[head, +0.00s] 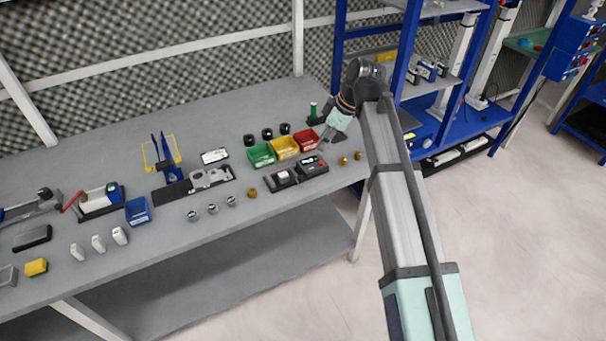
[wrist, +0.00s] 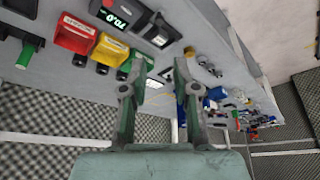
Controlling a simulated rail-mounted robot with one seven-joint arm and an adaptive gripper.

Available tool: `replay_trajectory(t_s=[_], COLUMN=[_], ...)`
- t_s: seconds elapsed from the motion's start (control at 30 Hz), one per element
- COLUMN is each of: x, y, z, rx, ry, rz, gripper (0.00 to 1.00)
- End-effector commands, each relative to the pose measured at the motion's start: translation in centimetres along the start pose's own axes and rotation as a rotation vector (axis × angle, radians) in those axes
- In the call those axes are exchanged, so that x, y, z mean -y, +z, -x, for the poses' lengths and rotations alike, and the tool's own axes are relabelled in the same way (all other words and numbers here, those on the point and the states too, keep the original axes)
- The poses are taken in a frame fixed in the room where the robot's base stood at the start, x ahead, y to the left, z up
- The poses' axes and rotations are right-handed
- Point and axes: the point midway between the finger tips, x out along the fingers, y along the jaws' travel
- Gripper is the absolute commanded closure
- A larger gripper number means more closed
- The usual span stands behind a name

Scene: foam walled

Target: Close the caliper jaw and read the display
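My gripper (head: 325,141) hangs over the back right of the bench, near the red bin. In the wrist view my gripper (wrist: 161,66) has its two fingers apart, with nothing held between them. A black device with a lit display (head: 313,167) lies on the bench just below the gripper in the head view. In the wrist view the display device (wrist: 112,14) shows green digits, upside down and too small to read surely. A grey flat tool (head: 210,178) lies left of it and may be the caliper; I cannot tell its jaw position.
Green (head: 261,155), yellow (head: 285,148) and red (head: 306,139) bins stand in a row behind the display device. A black block (head: 283,178) sits beside it. Small metal and brass cylinders line the front edge. A blue shelf rack (head: 404,80) stands close right of the bench.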

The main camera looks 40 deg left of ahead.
Motion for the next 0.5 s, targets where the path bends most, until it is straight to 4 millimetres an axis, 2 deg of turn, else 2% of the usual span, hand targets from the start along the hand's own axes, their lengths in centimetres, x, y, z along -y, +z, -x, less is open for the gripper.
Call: replay_trajectory(t_s=[0.23, 0.5], x=[0.1, 0.1], y=[0.0, 0.0], z=[-2.9, -8.1], rx=[0.001, 0.002], ry=[-0.001, -0.002], rz=[0.001, -0.001], gripper=[0.7, 0.7])
